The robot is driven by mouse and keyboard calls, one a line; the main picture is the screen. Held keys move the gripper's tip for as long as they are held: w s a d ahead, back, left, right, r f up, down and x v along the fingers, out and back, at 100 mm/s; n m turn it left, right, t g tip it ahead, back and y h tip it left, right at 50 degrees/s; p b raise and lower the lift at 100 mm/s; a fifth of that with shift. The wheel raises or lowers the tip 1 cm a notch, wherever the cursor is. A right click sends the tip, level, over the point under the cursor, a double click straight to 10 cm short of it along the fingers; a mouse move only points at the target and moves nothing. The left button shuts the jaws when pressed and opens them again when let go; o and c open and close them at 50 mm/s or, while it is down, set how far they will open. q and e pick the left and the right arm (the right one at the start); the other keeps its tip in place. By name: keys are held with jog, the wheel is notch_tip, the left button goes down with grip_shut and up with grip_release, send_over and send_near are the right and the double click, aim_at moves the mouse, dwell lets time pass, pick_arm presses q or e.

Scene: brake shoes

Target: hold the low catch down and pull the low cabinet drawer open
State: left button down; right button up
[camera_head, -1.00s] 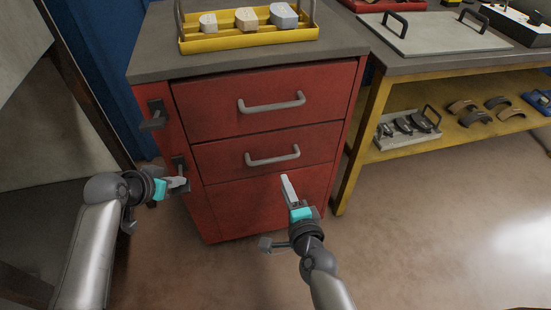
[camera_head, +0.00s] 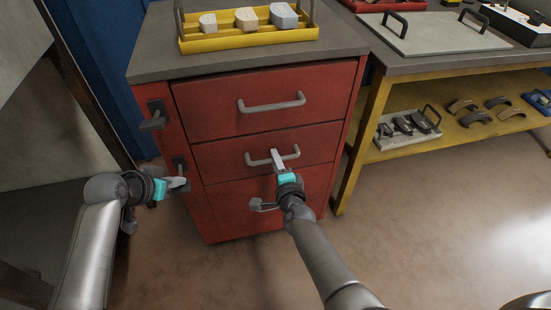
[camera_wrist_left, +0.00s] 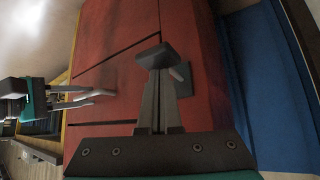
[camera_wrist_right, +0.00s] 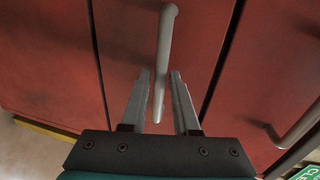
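The red cabinet's low drawer (camera_head: 222,158) is closed, with a grey bar handle (camera_head: 292,155) across its front. My right gripper (camera_head: 277,154) is at this handle. In the right wrist view its open fingers (camera_wrist_right: 160,74) stand on either side of the bar (camera_wrist_right: 165,38), with gaps showing. The low catch (camera_head: 179,162) is dark and sits on the cabinet's left front strip. My left gripper (camera_head: 185,183) is at it. In the left wrist view its fingers (camera_wrist_left: 160,75) are together, tips at the catch's dark block (camera_wrist_left: 155,56); the exact contact is hidden.
The upper drawer (camera_head: 215,105) is closed, and an upper catch (camera_head: 153,116) sits left of it. A yellow tray (camera_head: 250,40) with several blocks stands on the cabinet top. A yellow-legged workbench (camera_head: 362,140) stands right. The floor in front is clear.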

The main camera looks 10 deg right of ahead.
jog(key=shift+w+f, duration=0.1)
jog(key=shift+w, duration=0.3)
grip_shut()
dwell(1.4)
